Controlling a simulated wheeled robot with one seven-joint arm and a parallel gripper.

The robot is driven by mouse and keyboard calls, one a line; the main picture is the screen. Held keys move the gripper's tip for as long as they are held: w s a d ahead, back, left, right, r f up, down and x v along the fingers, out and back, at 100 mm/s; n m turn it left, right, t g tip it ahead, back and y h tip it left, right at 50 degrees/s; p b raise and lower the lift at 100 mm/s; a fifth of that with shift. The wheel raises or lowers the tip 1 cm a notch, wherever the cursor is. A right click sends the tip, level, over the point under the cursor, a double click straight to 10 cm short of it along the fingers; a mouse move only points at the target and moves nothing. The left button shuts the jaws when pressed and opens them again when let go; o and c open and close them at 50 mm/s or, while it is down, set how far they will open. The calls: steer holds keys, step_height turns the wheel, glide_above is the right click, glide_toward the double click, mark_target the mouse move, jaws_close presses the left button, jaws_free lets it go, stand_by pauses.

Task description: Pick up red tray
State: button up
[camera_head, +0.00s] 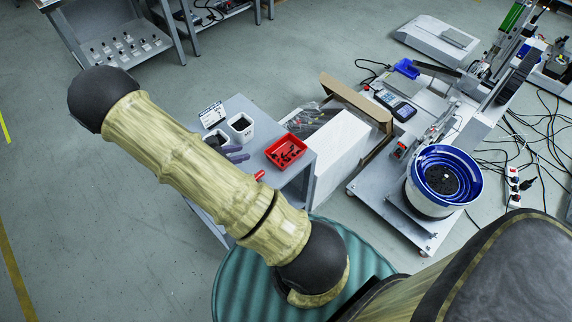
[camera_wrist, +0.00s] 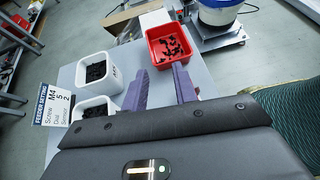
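The red tray (camera_head: 287,151) is a small open box holding several dark parts. It sits on a grey table near its right corner in the head view. In the wrist view the red tray (camera_wrist: 168,46) lies just beyond my fingertips, a little above the middle. My gripper (camera_wrist: 160,80) has two purple fingers spread apart with nothing between them. In the head view my gripper (camera_head: 240,153) shows only in part beside the tray, with my arm covering the rest. The fingers look apart from the tray.
Two white bins (camera_wrist: 97,70) (camera_wrist: 95,108) with dark parts stand on the grey table (camera_head: 240,106), left of my fingers. A label sign (camera_head: 212,114) stands beside them. A cardboard box (camera_head: 355,100) and a machine with a blue bowl (camera_head: 443,176) stand to the right.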

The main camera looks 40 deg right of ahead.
steer(key=w+f+n, duration=0.1)
steer(key=f+n+t+h, duration=0.1)
steer(key=f, duration=0.1)
steer(key=shift+w+b, duration=0.35)
steer(key=shift+w, duration=0.05)
steer(key=shift+d, duration=0.1)
steer(key=b, duration=0.2)
glide_toward(276, 144)
steer(key=x, duration=0.5)
steer(key=shift+w+d+r, duration=0.2)
steer(key=shift+w+r, duration=0.05)
steer(key=shift+r, duration=0.1)
steer(key=b+x, duration=0.1)
steer(key=x, duration=0.1)
steer(key=f+x, duration=0.1)
steer(key=x, duration=0.2)
steer(key=shift+s+a+b, duration=0.15)
steer(key=shift+b, duration=0.25)
